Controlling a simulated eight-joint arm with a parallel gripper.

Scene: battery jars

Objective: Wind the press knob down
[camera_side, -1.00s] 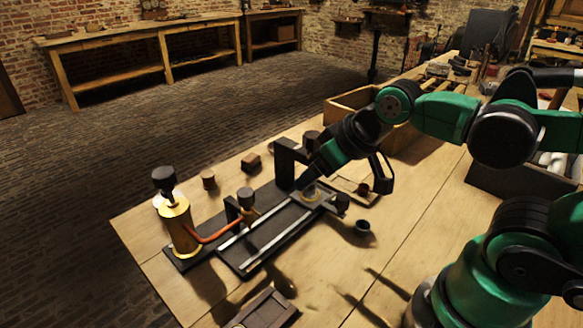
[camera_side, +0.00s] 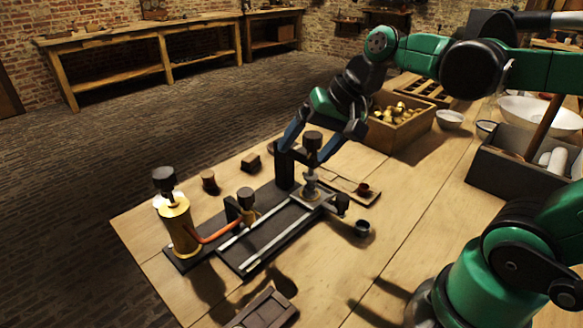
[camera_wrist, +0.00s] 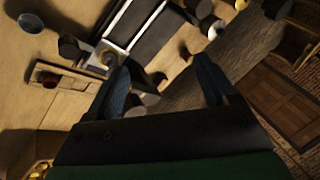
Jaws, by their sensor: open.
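The press (camera_side: 285,168) is a black upright frame on a dark base with pale rails. Its dark cylindrical press knob (camera_side: 312,141) stands on top of a vertical screw, above a round metal piece (camera_side: 310,188) on the base. My gripper (camera_side: 309,148) points down over the press, with its blue-grey fingers spread on either side of the knob. I cannot tell whether either finger touches it. In the wrist view my gripper (camera_wrist: 162,80) shows its two fingers wide apart, and a dark round shape, likely the knob (camera_wrist: 146,98), lies between them nearer the left finger.
A brass cylinder (camera_side: 179,230) with a black knob stands at the left end, joined by a copper-coloured pipe. A small dark cup (camera_side: 362,229) and a tray (camera_side: 355,190) lie right of the press. A wooden box (camera_side: 400,130) of brass parts stands behind.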

